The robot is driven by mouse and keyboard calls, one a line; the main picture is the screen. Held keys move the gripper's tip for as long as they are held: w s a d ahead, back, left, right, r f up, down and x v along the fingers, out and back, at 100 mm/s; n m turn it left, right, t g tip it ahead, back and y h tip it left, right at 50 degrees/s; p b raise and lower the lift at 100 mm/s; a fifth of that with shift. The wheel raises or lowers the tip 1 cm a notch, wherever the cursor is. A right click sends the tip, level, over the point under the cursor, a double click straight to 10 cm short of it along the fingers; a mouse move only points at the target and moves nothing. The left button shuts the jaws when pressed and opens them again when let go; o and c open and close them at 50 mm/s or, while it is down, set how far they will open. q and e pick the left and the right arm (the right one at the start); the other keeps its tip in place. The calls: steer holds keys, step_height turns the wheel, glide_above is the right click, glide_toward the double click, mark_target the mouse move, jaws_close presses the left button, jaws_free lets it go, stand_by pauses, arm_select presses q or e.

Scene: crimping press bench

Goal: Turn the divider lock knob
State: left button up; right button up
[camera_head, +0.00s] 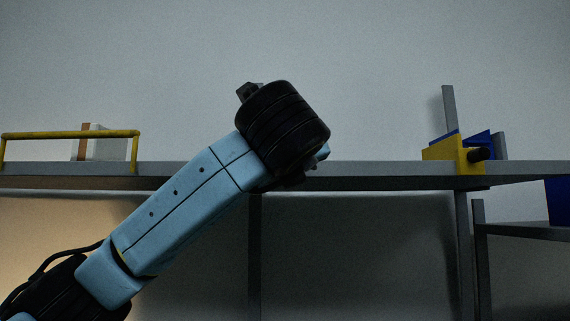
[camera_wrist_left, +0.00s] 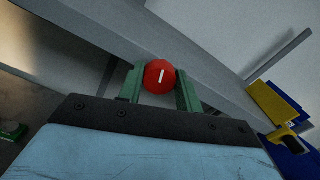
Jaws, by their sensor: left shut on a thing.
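The knob (camera_wrist_left: 159,75) is red and round, with a short white mark that is nearly upright and leans a little right in the left wrist view. My left gripper (camera_wrist_left: 160,87) is shut on it, with one green finger on each side. The knob is at the front edge of the grey bench (camera_wrist_left: 205,75). In the head view my black left wrist and blue forearm cover the knob and the gripper fingers. My right gripper cannot be made out in either view.
A yellow and blue fixture with a black cylinder (camera_head: 440,152) stands on the bench at the right. A yellow rail (camera_head: 70,134) runs along the bench at the left, with a pale block (camera_head: 108,146) behind it. The bench top between them looks clear.

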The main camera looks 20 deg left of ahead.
steer(key=shift+f, duration=0.15)
arm_select(q)
steer(key=m+b, duration=0.1)
steer(key=m, duration=0.6)
steer(key=m+b, duration=0.1)
steer(key=m, duration=0.6)
steer(key=m+b, duration=0.1)
steer(key=m, duration=0.6)
steer(key=shift+d+m+b, duration=0.25)
steer(key=shift+m+b, duration=0.05)
steer(key=shift+m, duration=0.1)
arm_select(e)
steer(key=d+f, duration=0.3)
steer(key=shift+w+d+f, duration=0.1)
steer(key=shift+w+d, duration=0.05)
steer(key=shift+w, duration=0.1)
arm_select(q)
steer(key=o, duration=1)
steer(key=shift+w+f, duration=0.1)
arm_select(e)
steer(key=shift+s+h, duration=0.15)
steer(key=shift+h, duration=0.15)
